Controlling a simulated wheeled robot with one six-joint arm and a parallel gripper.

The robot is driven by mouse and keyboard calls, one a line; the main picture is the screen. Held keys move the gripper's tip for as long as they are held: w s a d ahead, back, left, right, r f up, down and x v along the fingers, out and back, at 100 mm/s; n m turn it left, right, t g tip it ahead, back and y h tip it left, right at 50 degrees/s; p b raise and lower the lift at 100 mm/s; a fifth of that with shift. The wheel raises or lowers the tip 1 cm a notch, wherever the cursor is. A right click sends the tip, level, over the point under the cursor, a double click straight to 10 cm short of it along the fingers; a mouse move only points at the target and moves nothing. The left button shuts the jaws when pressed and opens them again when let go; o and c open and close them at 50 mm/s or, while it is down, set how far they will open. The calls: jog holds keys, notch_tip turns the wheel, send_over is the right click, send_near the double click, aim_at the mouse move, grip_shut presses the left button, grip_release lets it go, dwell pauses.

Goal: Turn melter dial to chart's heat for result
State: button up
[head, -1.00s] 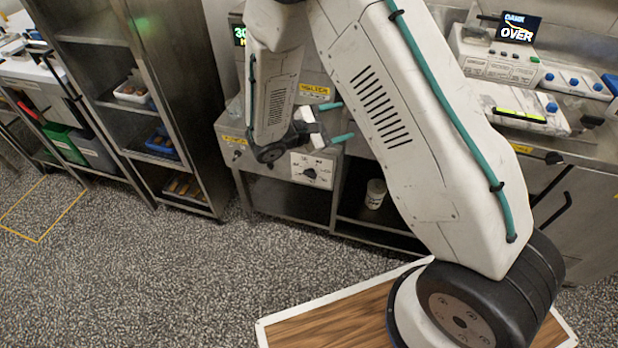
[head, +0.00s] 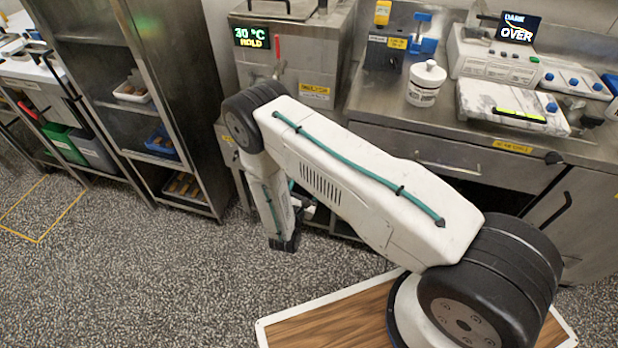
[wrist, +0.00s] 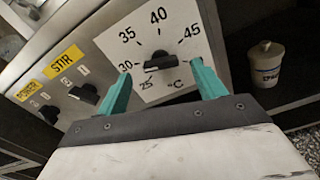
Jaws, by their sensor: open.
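The melter (head: 292,80) stands at the back left of centre, with a lit display (head: 251,37) reading 30 °C HOLD. Its black dial (wrist: 160,62) shows in the wrist view on a white plate marked 25, 30, 35, 40, 45 and °C. The dial's bar lies nearly level, one end toward 30; which end is the pointer I cannot tell. My gripper (wrist: 162,86) is open, its teal fingers either side of and below the dial in the picture, not visibly gripping it. My arm hides the dial in the head view. A dark screen (head: 518,27) reads DARK and OVER.
STIR (wrist: 84,92) and power switches (wrist: 48,113) sit left of the dial. A white lidded pot (wrist: 266,64) stands on the shelf at right. A white jar (head: 426,84) stands on the steel counter. A rack (head: 135,60) stands left; floor in front is open.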

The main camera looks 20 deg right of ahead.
jog(key=shift+x, duration=2.05)
jog(key=c, duration=1)
jog(key=shift+m, duration=0.3)
jog(key=m, duration=0.9)
jog(key=shift+s+d+f, duration=0.15)
jog(key=shift+s, duration=0.05)
